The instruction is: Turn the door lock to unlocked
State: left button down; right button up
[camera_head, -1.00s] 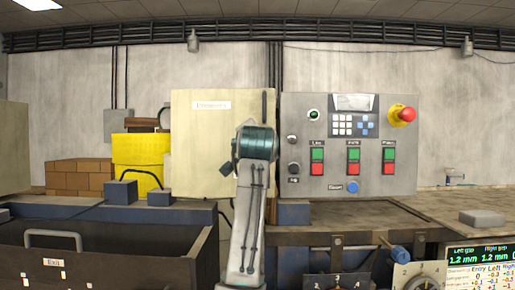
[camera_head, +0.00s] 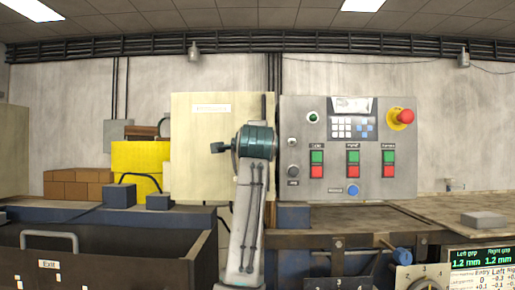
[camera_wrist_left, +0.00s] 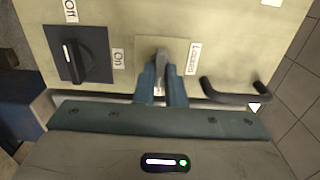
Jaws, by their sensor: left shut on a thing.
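In the left wrist view, the door lock is a small silver knob (camera_wrist_left: 159,72) on a pale square plate (camera_wrist_left: 177,52) fixed to the cream door. The two blue-grey fingers of my left gripper (camera_wrist_left: 163,92) are shut on the knob, one on each side. A label beside the plate is too small to read surely. In the head view, the cream cabinet (camera_head: 209,165) stands mid-left. My right gripper is in neither view.
In the left wrist view, a black rotary switch (camera_wrist_left: 86,52) with Off and On labels sits left of the lock. A black door handle (camera_wrist_left: 236,93) is close on the right. A grey control panel (camera_head: 402,160) stands right of the cabinet in the head view.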

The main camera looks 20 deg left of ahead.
pick_arm(q)
jog(key=shift+f, duration=0.1)
dwell(0.3)
jog(key=c, duration=1.5)
grip_release()
jog(key=b+v, duration=0.5)
jog(key=v, duration=0.5)
jog(key=shift+s+b, duration=0.35)
jog(key=shift+b, duration=0.05)
jog(key=shift+d, duration=0.15)
